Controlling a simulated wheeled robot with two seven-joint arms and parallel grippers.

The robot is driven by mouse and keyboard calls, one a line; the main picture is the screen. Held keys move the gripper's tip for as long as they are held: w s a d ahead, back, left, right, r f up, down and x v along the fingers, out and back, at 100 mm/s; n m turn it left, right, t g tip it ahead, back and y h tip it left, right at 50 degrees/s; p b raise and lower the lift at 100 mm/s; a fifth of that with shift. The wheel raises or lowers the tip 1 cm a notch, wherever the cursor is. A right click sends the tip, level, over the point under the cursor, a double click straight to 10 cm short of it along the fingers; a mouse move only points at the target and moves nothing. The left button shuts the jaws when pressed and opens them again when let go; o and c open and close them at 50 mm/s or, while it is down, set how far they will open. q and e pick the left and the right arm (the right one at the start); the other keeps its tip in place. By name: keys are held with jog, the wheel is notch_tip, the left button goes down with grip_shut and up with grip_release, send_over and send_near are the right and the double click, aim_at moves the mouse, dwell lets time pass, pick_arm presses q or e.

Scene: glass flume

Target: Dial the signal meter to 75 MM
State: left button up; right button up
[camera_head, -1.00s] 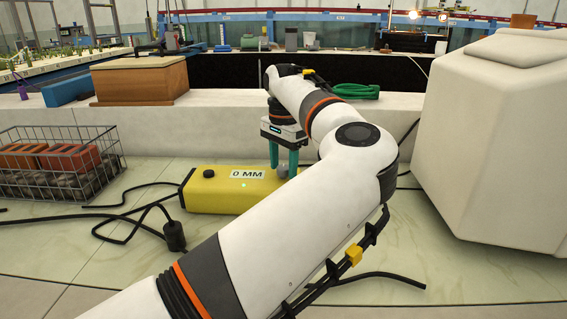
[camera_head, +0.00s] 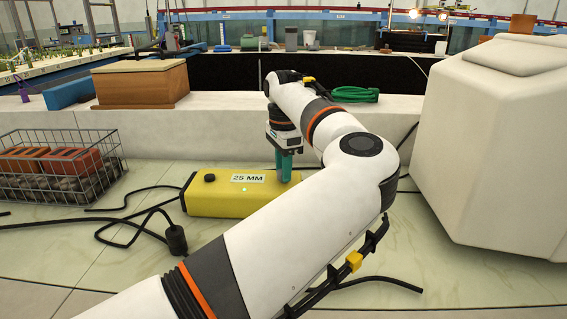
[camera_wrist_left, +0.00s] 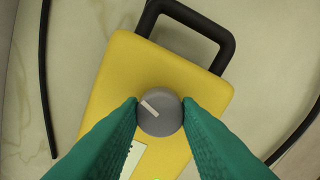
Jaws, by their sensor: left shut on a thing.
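The yellow signal meter (camera_head: 225,195) lies on the pale tiled floor in the head view, with a label reading 25 MM (camera_head: 248,178) and a small green light lit on its front. In the left wrist view the meter's yellow top (camera_wrist_left: 112,92) shows a round grey knob (camera_wrist_left: 160,116) with a pale pointer line slanting to the upper left. My left gripper (camera_head: 284,178) points down at the meter's right end. Its green fingers (camera_wrist_left: 160,112) are shut on the knob from both sides. The knob is hidden by the fingers in the head view. My right gripper is not in view.
A wire basket of bricks (camera_head: 60,165) stands at the left. Black cables and a plug (camera_head: 176,240) lie left of the meter. A large white block (camera_head: 500,140) stands at the right. A black handle (camera_wrist_left: 222,40) juts from the meter's end.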

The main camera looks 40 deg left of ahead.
pick_arm(q)
jog(key=m+p, duration=0.1)
jog(key=m, duration=0.1)
jog(key=shift+r+m, duration=0.1)
jog(key=shift+m, duration=0.3)
jog(key=m, duration=0.3)
jog(key=shift+m, duration=0.3)
jog(key=m, duration=0.4)
jog(key=shift+p, duration=0.4)
jog(key=shift+m, duration=1.7)
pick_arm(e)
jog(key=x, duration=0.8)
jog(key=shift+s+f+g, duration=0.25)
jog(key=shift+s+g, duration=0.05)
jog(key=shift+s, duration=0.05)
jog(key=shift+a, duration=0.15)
pick_arm(q)
jog(key=o, duration=1)
